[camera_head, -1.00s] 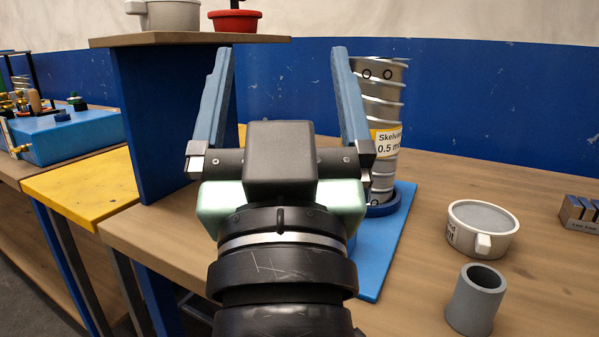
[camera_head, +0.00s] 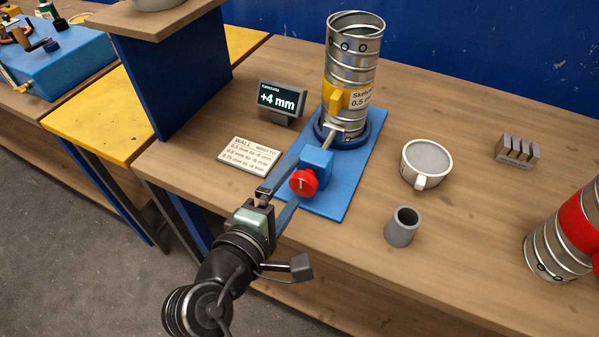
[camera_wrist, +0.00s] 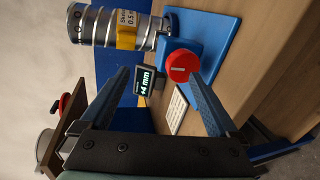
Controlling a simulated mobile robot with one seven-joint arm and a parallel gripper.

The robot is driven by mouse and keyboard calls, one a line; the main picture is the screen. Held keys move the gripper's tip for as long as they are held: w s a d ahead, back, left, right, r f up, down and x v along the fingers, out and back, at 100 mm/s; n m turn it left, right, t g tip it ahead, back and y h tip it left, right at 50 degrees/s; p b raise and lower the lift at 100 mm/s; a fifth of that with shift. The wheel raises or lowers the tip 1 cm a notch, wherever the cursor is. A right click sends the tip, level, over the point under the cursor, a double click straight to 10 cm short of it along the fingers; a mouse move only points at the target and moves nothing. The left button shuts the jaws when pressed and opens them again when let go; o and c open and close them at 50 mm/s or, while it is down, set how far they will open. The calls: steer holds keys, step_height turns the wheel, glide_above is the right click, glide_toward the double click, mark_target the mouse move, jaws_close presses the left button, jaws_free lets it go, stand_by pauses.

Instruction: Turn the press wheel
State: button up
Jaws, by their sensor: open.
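The red press wheel (camera_head: 304,183), with a pale bar mark on its face, sits on the front of a blue block (camera_head: 317,158) on a blue base plate (camera_head: 333,207). Behind it a ribbed metal duct (camera_head: 352,70) stands upright in a dark blue ring, with a yellow clamp piece and a label reading 0.5 m, partly cut off. My gripper (camera_head: 290,184) is open and empty, reaching toward the wheel from the front left. In the wrist view the wheel (camera_wrist: 182,66) lies just beyond the right fingertip; contact cannot be told.
A small display (camera_head: 282,100) reads +4 mm. A printed card (camera_head: 249,155) lies left of the plate. A white mug (camera_head: 426,164), grey cup (camera_head: 402,227), slotted metal block (camera_head: 517,151) and red-banded duct (camera_head: 560,240) stand at right. A shelf (camera_head: 165,20) rises at left.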

mark_target(301, 188)
steer(key=s+a+f+n+t+h, duration=0.2)
steer(key=s+a+f+n, duration=0.25)
steer(key=s+n, duration=0.65)
steer(key=w+d+n, duration=0.1)
steer(key=w+d, duration=0.1)
steer(key=w, duration=0.2)
steer(key=w+d+n, duration=0.1)
steer(key=w+d, duration=0.1)
steer(key=w, duration=0.3)
steer(key=w+d+n, duration=0.1)
steer(key=w+d, duration=0.1)
steer(key=w, duration=0.3)
steer(key=shift+w+d+f+p, duration=0.2)
steer(key=shift+d+f+p, duration=0.1)
steer(key=shift+d+p, duration=0.05)
steer(key=c, duration=1.4)
